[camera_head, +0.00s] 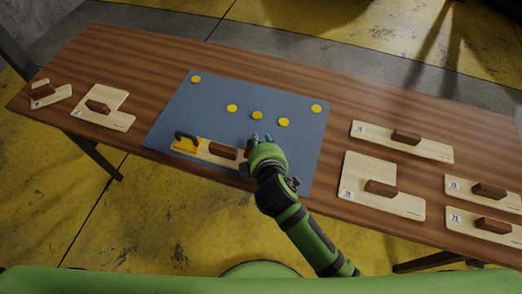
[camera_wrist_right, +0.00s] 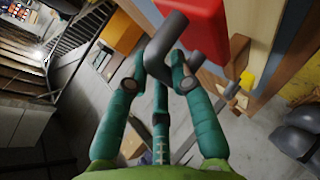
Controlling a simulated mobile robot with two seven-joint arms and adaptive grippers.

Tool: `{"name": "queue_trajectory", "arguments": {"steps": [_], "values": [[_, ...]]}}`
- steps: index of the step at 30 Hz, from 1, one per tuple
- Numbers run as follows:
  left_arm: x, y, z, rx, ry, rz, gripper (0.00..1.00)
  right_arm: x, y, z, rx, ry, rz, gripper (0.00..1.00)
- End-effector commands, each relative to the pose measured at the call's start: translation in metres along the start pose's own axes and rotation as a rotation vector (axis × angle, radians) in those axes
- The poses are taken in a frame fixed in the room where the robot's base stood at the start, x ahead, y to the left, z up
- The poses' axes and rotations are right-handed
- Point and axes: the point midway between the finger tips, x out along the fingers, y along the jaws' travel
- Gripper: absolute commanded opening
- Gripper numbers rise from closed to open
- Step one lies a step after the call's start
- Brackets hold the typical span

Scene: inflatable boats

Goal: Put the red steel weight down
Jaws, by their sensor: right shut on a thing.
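The red steel weight shows in the right wrist view (camera_wrist_right: 200,25) as a red block with a dark grey bent handle (camera_wrist_right: 168,38). My right gripper (camera_wrist_right: 160,66) has its teal fingers shut on that handle. In the head view my right gripper (camera_head: 258,142) is over the front right part of the blue mat, and only a sliver of red (camera_head: 248,153) shows beside it. Whether the weight touches the surface under it cannot be told. My left gripper is not in view.
A yellow weight (camera_head: 186,148) with a dark handle sits on the left end of a pale board (camera_head: 205,157) with a brown block (camera_head: 223,152). Several yellow discs lie on the blue mat (camera_head: 280,98). Other boards with brown blocks lie on the wooden table (camera_head: 345,100) at both sides.

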Motion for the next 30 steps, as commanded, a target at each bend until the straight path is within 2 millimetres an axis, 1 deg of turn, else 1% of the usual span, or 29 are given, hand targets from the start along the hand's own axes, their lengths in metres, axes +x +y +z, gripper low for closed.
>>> {"name": "queue_trajectory", "arguments": {"steps": [2, 5, 9, 13, 20, 21, 22, 23, 30], "values": [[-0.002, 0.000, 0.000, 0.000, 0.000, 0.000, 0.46, -0.004, -0.003, 0.000, 0.001, 0.003, 0.006, 0.00], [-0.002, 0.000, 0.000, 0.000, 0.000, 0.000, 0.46, -0.004, -0.009, 0.001, 0.001, 0.004, 0.006, 0.00], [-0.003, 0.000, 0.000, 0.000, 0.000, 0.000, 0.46, 0.006, -0.026, 0.006, -0.001, 0.002, 0.003, 0.00], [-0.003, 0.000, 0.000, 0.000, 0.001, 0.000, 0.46, 0.014, -0.037, 0.009, 0.001, 0.002, 0.005, 0.00], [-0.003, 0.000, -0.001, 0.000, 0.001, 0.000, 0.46, 0.015, -0.039, 0.009, 0.002, 0.004, 0.006, 0.00], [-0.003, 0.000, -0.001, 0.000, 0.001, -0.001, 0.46, 0.016, -0.042, 0.010, 0.001, 0.001, 0.001, 0.27], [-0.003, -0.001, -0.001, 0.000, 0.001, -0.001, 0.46, 0.016, -0.042, 0.010, 0.001, 0.001, 0.000, 0.39], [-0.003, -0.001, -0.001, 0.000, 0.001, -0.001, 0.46, 0.016, -0.042, 0.010, 0.001, 0.001, 0.000, 0.47], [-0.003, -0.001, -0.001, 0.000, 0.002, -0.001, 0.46, 0.016, -0.042, 0.010, 0.000, 0.001, 0.000, 0.47]]}}
